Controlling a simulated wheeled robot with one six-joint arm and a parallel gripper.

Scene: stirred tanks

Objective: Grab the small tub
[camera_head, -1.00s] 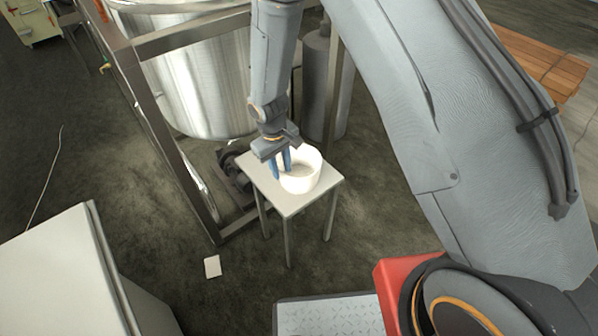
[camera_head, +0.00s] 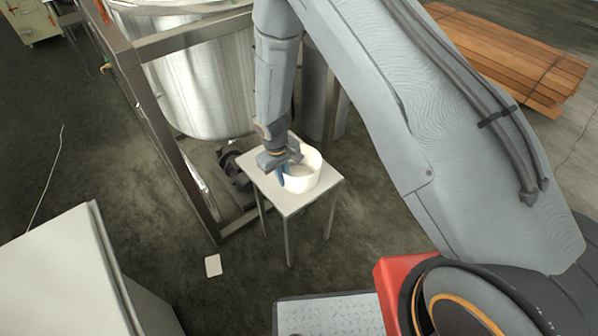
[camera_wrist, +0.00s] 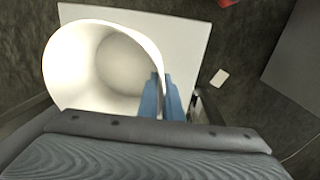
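The small tub (camera_head: 308,172) is white, round and open at the top. It stands upright on a small white table (camera_head: 291,203). In the wrist view the tub (camera_wrist: 75,65) fills the upper left, and its inside looks empty. My gripper (camera_head: 283,178) points down at the tub's left side in the head view. In the wrist view my gripper's blue fingers (camera_wrist: 162,82) are close together, one inside the tub and one outside, shut on the wall between them. The fingertips are partly hidden by the tub in the head view.
A large steel tank (camera_head: 200,85) in a metal frame (camera_head: 165,130) stands just behind and left of the table. A pump-like dark unit (camera_head: 232,165) sits under it. A white cabinet (camera_head: 65,275) is at the lower left. Stacked planks (camera_head: 510,55) lie at upper right.

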